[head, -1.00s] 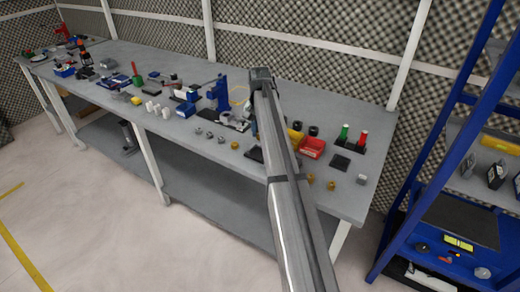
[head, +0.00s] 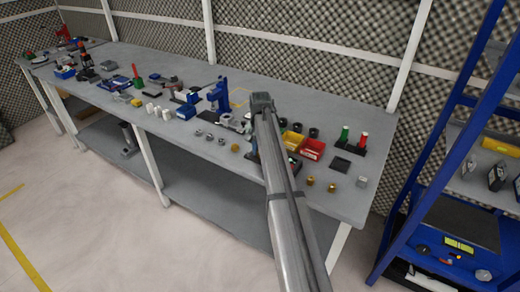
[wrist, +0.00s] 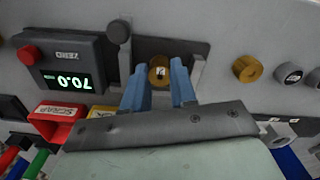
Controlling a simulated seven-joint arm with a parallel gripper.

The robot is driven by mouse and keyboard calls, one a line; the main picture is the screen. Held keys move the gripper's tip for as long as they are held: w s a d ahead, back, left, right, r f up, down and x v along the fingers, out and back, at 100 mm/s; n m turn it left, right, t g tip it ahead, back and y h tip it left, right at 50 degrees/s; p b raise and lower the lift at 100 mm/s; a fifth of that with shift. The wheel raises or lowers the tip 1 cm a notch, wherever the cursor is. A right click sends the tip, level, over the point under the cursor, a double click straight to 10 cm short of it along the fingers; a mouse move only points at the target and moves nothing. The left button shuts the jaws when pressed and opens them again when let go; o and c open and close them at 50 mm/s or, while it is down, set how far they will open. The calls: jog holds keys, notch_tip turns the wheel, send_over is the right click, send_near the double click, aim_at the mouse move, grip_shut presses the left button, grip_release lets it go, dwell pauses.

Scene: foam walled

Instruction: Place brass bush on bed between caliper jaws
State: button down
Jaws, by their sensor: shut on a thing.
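In the wrist view my gripper (wrist: 158,78) has two blue fingers closed on a brass bush (wrist: 159,66), which shows its end face and centre hole. The bush is over the dark bed (wrist: 185,48) of the caliper gauge, between two grey jaws (wrist: 198,76). I cannot tell whether the bush touches the bed. The gauge's dark display box (wrist: 62,70) shows green digits, upside down, and has a red button. In the head view my arm hides most of the gripper and gauge.
A second brass bush (wrist: 247,68) and a grey ring-shaped part (wrist: 289,73) lie to the right. A red scrap bin (wrist: 55,122) and a yellow bin (wrist: 101,112) stand beside the gauge. The head view shows other small parts along the grey bench (head: 345,198).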

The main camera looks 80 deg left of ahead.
jog(key=c, duration=1.2)
grip_release()
notch_tip(320, 180, up, 12)
jog(key=shift+r, duration=0.1)
